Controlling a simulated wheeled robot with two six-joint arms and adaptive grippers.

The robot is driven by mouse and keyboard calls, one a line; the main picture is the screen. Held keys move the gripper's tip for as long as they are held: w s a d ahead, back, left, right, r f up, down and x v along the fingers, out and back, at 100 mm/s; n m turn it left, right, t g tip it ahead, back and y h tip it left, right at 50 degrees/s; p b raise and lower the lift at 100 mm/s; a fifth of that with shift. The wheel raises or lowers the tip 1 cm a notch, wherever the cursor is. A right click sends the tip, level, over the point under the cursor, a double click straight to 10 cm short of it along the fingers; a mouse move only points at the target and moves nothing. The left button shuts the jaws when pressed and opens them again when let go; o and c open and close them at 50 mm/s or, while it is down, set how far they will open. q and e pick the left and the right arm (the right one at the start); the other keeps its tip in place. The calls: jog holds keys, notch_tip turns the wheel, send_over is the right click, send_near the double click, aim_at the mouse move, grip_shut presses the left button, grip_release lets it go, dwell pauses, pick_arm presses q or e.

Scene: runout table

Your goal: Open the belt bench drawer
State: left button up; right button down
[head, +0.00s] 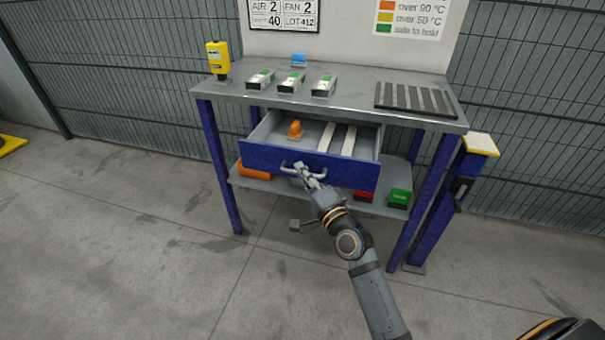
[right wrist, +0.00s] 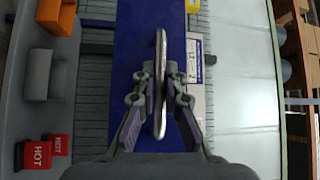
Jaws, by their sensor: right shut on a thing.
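The belt bench (head: 350,85) is a grey-topped table with blue legs. Its blue-fronted drawer (head: 257,157) stands pulled out, and its inside shows, with an orange object (head: 295,129) and pale strips (head: 338,138) in it. My right gripper (head: 300,170) is at the drawer front, shut on the metal bar handle (head: 288,168). In the right wrist view the handle (right wrist: 160,75) runs between the two fingers (right wrist: 160,95), with the blue drawer front (right wrist: 131,40) behind it. My left gripper is not in view.
On the bench top are a yellow device (head: 218,58), several grey-green units (head: 292,82) and a dark slatted mat (head: 415,98). A lower shelf holds an orange bin (head: 254,171), a red box (head: 363,195) and a green box (head: 399,197). A yellow-topped post (head: 481,144) stands right. The floor in front is clear.

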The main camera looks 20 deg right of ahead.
jog(key=c, duration=1.7)
grip_release()
jog(key=shift+s+d+f, duration=0.1)
jog(key=shift+s, duration=0.1)
jog(key=v, duration=1.1)
jog(key=shift+s, duration=0.3)
jog(key=shift+d+f, duration=0.1)
